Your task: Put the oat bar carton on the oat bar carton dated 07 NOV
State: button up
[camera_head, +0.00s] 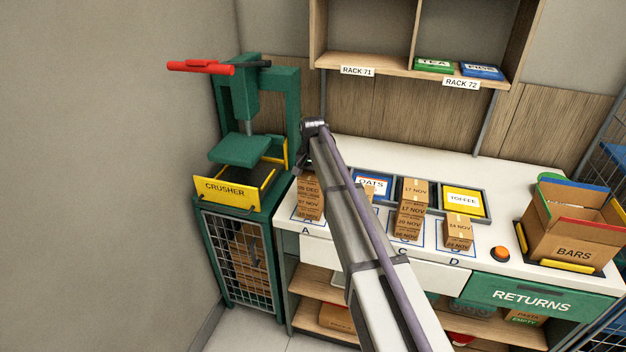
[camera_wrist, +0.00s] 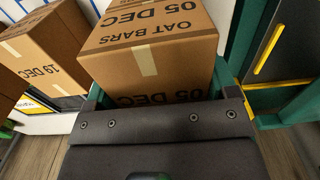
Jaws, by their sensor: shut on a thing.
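My gripper (camera_head: 304,164) is at column A at the left end of the white counter, shut on a brown oat bar carton dated 05 DEC (camera_wrist: 150,55). The held carton also shows in the head view (camera_head: 309,186). Directly below it in the head view is the carton dated 07 NOV (camera_head: 308,202), with another carton (camera_head: 309,214) under that. The held carton looks level and in line with the stack; I cannot tell whether it touches the 07 NOV carton. In the wrist view the carton's lower part is hidden by my gripper.
A carton dated 19 DEC (camera_wrist: 45,50) stands close on the left in the wrist view. Stacks at C (camera_head: 411,209) and D (camera_head: 459,230) stand to the right. The green crusher (camera_head: 240,148) is close on the left. A BARS box (camera_head: 574,225) and orange button (camera_head: 500,253) are farther right.

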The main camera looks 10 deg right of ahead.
jog(key=shift+f, duration=0.25)
jog(key=o, duration=1)
jog(key=shift+r, duration=0.1)
notch_tip(320, 180, up, 13)
jog(key=p, duration=1.3)
jog(key=s+n, duration=0.6)
jog(key=s, duration=3.1)
jog(key=f+b, duration=1.2)
jog(key=shift+w+f+b, duration=0.25)
jog(key=shift+w+b, duration=0.05)
jog(key=shift+w, duration=0.1)
